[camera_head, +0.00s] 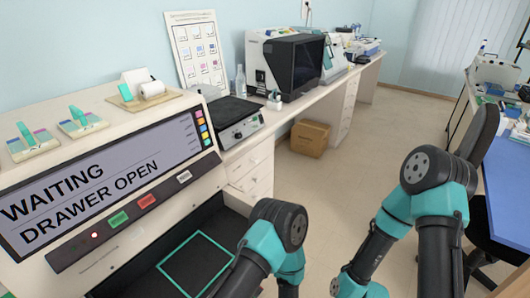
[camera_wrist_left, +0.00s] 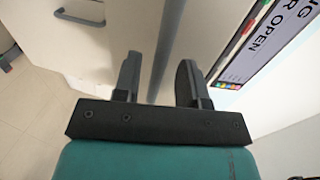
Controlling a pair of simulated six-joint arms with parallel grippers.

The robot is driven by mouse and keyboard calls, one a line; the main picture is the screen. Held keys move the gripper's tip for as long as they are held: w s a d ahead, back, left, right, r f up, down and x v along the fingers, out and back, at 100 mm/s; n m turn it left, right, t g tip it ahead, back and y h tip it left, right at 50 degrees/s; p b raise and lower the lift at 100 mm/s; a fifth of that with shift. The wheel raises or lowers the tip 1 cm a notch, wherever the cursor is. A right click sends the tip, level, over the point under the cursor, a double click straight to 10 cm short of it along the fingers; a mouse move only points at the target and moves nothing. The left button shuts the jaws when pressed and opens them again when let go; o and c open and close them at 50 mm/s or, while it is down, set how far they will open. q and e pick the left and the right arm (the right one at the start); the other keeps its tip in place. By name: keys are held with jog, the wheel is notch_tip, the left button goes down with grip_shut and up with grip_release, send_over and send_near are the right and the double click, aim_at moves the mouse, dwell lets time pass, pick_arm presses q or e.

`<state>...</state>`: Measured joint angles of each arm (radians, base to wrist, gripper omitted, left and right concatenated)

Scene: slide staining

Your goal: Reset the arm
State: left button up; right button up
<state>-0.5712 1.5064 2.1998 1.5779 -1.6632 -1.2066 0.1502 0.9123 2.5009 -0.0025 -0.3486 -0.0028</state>
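My left gripper (camera_wrist_left: 158,80) shows in the left wrist view with its two black fingers apart and nothing between them. It faces the pale cabinet front, and a grey bar runs behind the gap between the fingers; I cannot tell whether they touch it. In the head view my left arm (camera_head: 277,232) reaches in at the bottom middle, and its gripper is hidden. My right arm (camera_head: 437,172) is bent at the right, and its gripper is out of the picture. The staining machine (camera_head: 98,180) shows "WAITING DRAWER OPEN" on its screen.
The machine's dark open drawer (camera_head: 190,262) has a green square outline and lies beside my left arm. A hotplate-like device (camera_head: 236,121), a bottle and a monitor (camera_head: 295,64) stand on the back counter. A cardboard box (camera_head: 309,138) sits on the floor. A blue-topped table (camera_head: 508,190) is at the right.

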pick_arm(q)
jog(key=shift+v, duration=2)
jog(key=shift+a, duration=0.1)
jog(key=shift+x, duration=2.95)
jog(key=shift+v, duration=3)
jog(key=shift+x, duration=2.9)
jog(key=shift+v, duration=2.95)
jog(key=shift+w, duration=0.1)
